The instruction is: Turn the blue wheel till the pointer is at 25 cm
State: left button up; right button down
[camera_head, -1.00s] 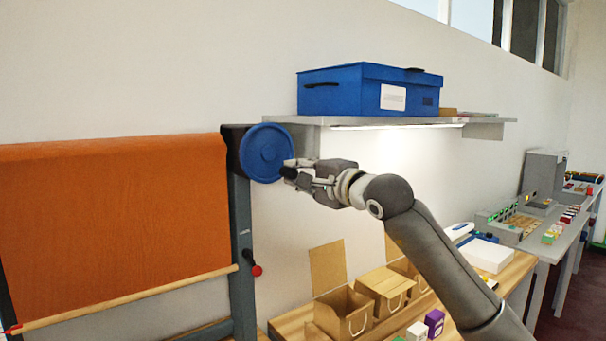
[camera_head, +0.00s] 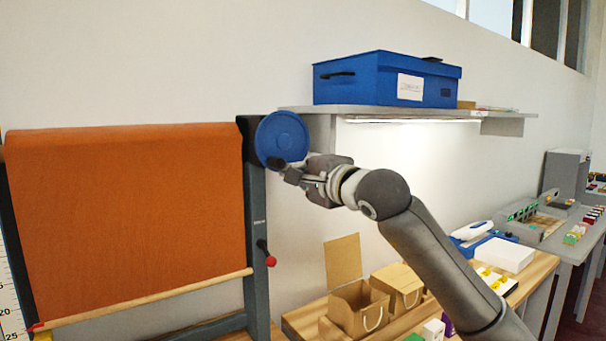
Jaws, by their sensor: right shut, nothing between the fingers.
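The blue wheel (camera_head: 282,137) sits at the top of the right post of a frame. A dark knob (camera_head: 274,162) shows at its lower edge. My right gripper (camera_head: 290,173) is shut with nothing between its fingers, its tips at or very near the knob; whether they touch is unclear. An orange cloth (camera_head: 130,215) hangs down to a wooden bar (camera_head: 150,300). The red pointer (camera_head: 37,327) is at the bar's left end, beside a white scale (camera_head: 8,300). It appears slightly above the 25 label; the exact mark is too small to read. My left gripper is out of view.
A blue box (camera_head: 385,80) stands on a grey wall shelf (camera_head: 420,113) above my right arm. A red-ended lever (camera_head: 270,261) sticks out from the post (camera_head: 255,220). Cardboard boxes (camera_head: 356,308) and small cartons stand on the wooden counter below.

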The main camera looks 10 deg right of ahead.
jog(key=shift+d, duration=0.1)
jog(key=shift+r, duration=0.1)
jog(key=shift+a+r, duration=0.3)
jog(key=shift+s+a+r, duration=0.15)
dwell(0.8)
jog(key=c, duration=2.1)
grip_release()
jog(key=o, duration=1.1)
jog(key=shift+c, duration=0.2)
